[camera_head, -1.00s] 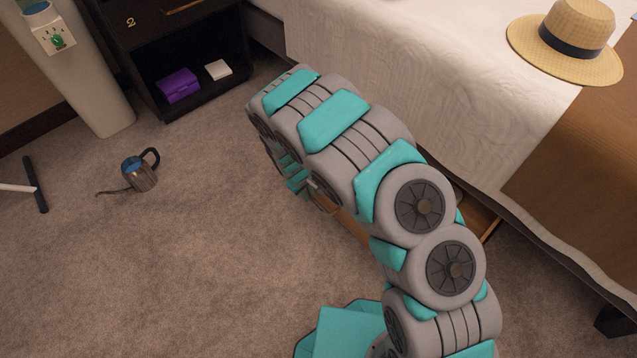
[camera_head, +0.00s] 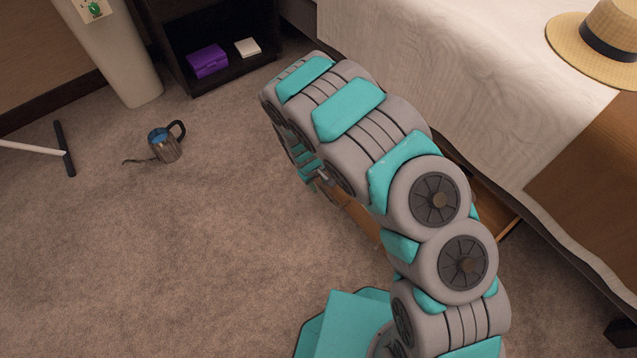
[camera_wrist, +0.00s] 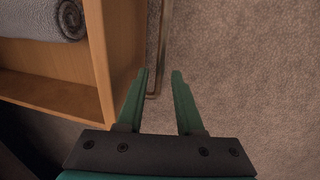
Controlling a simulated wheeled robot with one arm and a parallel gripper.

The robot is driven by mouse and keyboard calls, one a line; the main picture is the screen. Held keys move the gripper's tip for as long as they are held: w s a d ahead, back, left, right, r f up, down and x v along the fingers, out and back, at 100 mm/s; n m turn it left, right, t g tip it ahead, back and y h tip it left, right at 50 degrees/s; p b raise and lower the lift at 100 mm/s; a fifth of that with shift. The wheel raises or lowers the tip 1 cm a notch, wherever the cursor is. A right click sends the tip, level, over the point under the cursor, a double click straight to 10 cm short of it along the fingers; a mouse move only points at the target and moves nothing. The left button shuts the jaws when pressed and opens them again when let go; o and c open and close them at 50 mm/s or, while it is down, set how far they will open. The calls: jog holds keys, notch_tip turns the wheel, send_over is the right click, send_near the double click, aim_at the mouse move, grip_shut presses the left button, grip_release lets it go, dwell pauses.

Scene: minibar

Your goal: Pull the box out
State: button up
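A light-brown wooden box (camera_head: 497,208) sits low at the bedside, partly under the bed and mostly behind my arm in the head view. In the wrist view the box (camera_wrist: 105,40) fills the left side. A rolled grey textile (camera_wrist: 45,18) lies inside it. A thin metal bar (camera_wrist: 161,45), which looks like a handle, runs alongside the box's outer wall. My gripper (camera_wrist: 161,72) is open, with its fingertips on either side of the bar's lower end. Contact with the bar cannot be told. The fingers are mostly hidden in the head view.
The bed (camera_head: 430,70) with a straw hat (camera_head: 600,45) is at upper right. A kettle (camera_head: 165,144) stands on the carpet at left. A dark cabinet (camera_head: 180,45) holds a purple box (camera_head: 208,61). Carpet between kettle and arm is clear.

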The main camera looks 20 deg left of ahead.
jog(key=shift+o, duration=0.5)
notch_tip(320, 180, up, 8)
jog(key=s+a, duration=0.1)
jog(key=shift+f+p, duration=0.2)
jog(key=shift+p, duration=0.1)
jog(key=shift+s, duration=0.1)
